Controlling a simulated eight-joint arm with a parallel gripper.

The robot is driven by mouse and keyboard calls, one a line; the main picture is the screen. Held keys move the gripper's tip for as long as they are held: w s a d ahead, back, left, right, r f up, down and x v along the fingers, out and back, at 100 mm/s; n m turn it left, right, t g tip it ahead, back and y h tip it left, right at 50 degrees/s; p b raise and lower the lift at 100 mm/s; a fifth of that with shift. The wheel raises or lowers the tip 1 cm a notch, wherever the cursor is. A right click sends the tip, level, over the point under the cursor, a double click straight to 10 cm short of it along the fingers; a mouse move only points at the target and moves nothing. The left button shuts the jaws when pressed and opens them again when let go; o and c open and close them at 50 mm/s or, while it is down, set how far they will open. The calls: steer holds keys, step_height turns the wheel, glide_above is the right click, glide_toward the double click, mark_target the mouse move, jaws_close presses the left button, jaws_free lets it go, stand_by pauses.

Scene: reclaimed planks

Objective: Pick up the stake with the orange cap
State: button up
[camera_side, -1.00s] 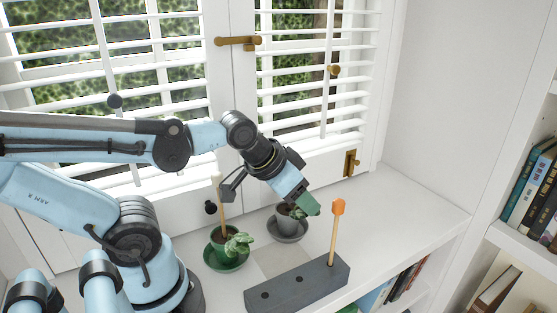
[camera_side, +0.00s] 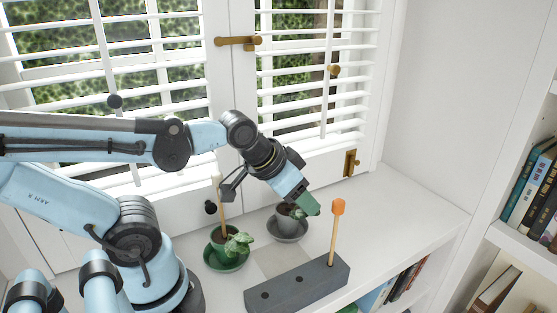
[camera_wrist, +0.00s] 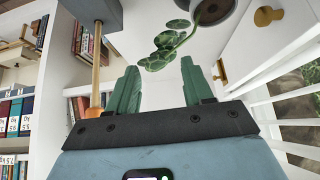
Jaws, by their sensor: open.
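The stake with the orange cap (camera_side: 338,207) stands upright in the right end hole of a long dark grey block (camera_side: 290,286). In the wrist view, the stake (camera_wrist: 97,70) shows to the left of my fingers, outside the jaws, with the grey block (camera_wrist: 92,10) at the top edge. Its capped end is low there, partly hidden by my gripper's body. My gripper (camera_side: 308,205) is open and empty, left of the cap at about the same height in the side view. Its two green fingers (camera_wrist: 162,88) are spread apart in the wrist view.
A grey pot (camera_side: 289,226) with a plant stands behind the block, just below my gripper. A green pot (camera_side: 226,246) holds a leafy plant and a pale-capped stake (camera_side: 218,195). Shuttered windows stand behind. The white shelf (camera_side: 405,222) is clear on the right; books fill the shelves beyond.

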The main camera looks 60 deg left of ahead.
stand_by(0.3)
step_height(320, 180, up, 20)
steer(key=f+g, duration=0.1)
steer(key=g, duration=0.6)
glide_above(339, 201)
steer(key=f, duration=1.1)
steer(key=shift+s+f, duration=0.15)
steer(key=shift+s, duration=0.1)
steer(key=shift+w+f, duration=0.15)
steer(key=shift+f, duration=1.2)
steer(key=shift+w+f, duration=0.1)
steer(key=shift+f, duration=1.2)
jaws_close()
